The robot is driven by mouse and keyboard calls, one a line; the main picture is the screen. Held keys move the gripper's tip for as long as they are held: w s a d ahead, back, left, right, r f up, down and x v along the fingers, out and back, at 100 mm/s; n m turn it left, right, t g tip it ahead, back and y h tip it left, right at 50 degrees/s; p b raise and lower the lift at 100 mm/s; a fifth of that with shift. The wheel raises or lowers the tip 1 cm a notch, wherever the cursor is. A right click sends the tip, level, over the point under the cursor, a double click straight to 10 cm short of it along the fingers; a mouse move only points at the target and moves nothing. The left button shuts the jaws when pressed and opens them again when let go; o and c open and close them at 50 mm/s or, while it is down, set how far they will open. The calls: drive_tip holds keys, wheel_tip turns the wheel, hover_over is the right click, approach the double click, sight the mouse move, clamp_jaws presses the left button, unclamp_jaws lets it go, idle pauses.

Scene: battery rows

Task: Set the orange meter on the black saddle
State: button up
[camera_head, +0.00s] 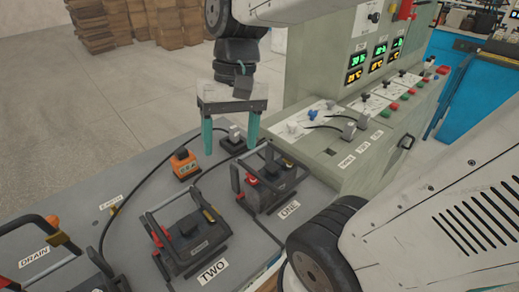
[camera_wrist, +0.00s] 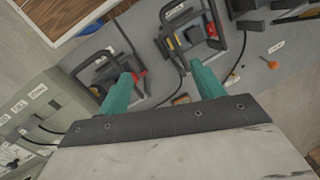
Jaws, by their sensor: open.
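The orange meter (camera_head: 184,163) stands on the grey bench in the head view, a small block with a dark face. In the wrist view a bit of orange (camera_wrist: 180,99) shows low between the fingers, mostly hidden. My gripper (camera_head: 230,150) is open, its two teal fingers pointing down to the right of the meter and apart from it. It also shows in the wrist view (camera_wrist: 160,74) with nothing held. A small black base (camera_head: 236,148) with a grey block on it lies between the fingers in the head view; I cannot tell whether it is the black saddle.
Black-framed batteries with labels ONE (camera_head: 268,178) and TWO (camera_head: 188,243) stand near on the bench. A dark cable (camera_head: 137,193) runs along the bench past the meter. A pale green control cabinet (camera_head: 318,70) rises at the right.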

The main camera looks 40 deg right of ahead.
drive_tip(key=s+d+n+t+h, duration=0.1)
drive_tip(key=s+n+t+h, duration=0.1)
drive_tip(key=s, duration=0.4)
drive_tip(key=shift+s+d+f+n, duration=0.15)
drive_tip(key=shift+d+f+n, duration=0.05)
drive_tip(key=shift+n, duration=0.4)
